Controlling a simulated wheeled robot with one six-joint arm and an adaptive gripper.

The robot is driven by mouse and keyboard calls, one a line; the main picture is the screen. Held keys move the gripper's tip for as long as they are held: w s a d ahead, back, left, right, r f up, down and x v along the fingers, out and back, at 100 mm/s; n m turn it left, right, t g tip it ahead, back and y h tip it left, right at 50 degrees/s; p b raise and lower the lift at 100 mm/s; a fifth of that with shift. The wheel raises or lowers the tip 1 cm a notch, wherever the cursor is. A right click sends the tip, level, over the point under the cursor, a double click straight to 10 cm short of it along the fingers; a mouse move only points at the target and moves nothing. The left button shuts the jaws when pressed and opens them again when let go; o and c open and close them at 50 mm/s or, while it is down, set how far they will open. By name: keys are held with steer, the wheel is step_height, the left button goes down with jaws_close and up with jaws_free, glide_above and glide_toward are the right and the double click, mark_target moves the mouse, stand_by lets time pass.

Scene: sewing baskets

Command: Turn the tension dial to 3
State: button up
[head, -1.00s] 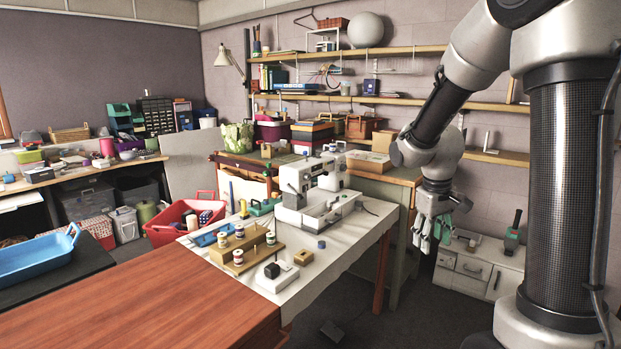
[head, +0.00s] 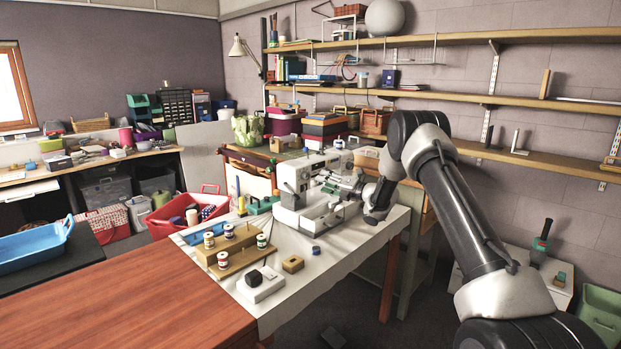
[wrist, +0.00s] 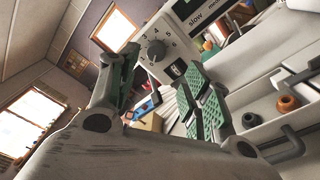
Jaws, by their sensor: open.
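The white sewing machine (head: 292,196) stands on the cloth-covered table. In the wrist view its grey tension dial (wrist: 156,51) shows as a round knob on a white face with printed numbers around it. I cannot read for sure which number the dial points to. My gripper (head: 340,184) is at the machine's front, reaching in from the right. In the wrist view the open green-padded fingers (wrist: 160,67) appear on either side of the dial, with nothing held. I cannot tell whether they touch it. The dial is too small to make out in the head view.
Thread spools stand on a wooden stepped rack (head: 232,244) in front of the machine. A red basket (head: 172,218) is behind left. Bare cloth lies at the machine's right front.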

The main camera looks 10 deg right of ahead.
mark_target(308, 177)
steer(key=shift+n, duration=0.4)
steer(key=x, duration=0.7)
steer(key=shift+w+a+r, duration=0.25)
steer(key=shift+r, duration=0.05)
steer(key=c, duration=1.1)
